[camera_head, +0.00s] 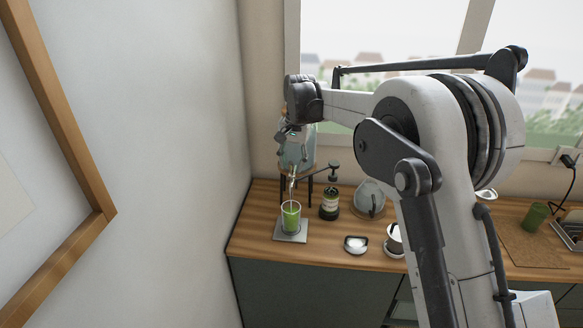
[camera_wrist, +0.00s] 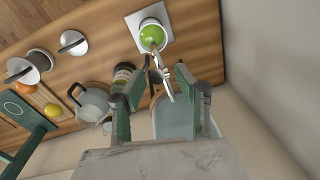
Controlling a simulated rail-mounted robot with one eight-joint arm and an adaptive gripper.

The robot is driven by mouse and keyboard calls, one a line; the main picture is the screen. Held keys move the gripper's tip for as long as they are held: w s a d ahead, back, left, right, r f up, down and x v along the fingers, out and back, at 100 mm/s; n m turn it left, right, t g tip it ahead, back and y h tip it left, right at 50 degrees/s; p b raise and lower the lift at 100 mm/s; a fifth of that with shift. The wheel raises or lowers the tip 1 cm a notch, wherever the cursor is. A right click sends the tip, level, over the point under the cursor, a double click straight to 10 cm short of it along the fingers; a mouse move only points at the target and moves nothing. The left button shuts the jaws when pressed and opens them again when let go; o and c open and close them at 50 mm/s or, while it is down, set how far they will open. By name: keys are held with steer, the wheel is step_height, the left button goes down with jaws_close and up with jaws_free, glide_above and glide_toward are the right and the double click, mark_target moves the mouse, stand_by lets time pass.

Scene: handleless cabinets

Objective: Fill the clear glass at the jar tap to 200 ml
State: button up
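The clear glass (camera_head: 291,216) holds green liquid and stands upright on a grey square plate (camera_head: 279,237) under the jar tap (camera_head: 292,181). In the wrist view the glass (camera_wrist: 152,35) shows from above, bright green inside, with the metal tap (camera_wrist: 160,72) over its edge. The pale jar (camera_head: 297,152) sits on a raised stand. My gripper (camera_wrist: 160,78) is at the tap, its two green fingers apart on either side of it. I cannot tell whether a finger touches the tap. The exact liquid level and any stream are too small to read.
A dark-lidded bottle (camera_head: 330,204), a round kettle (camera_head: 369,198) and a small white-topped container (camera_head: 355,245) stand right of the glass. A green cup (camera_head: 536,217) is farther right. A wall closes in on the left. The counter's front edge is close to the plate.

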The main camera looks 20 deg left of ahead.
steer(key=shift+a+f, duration=0.1)
steer(key=shift+f, duration=0.9)
jaws_close()
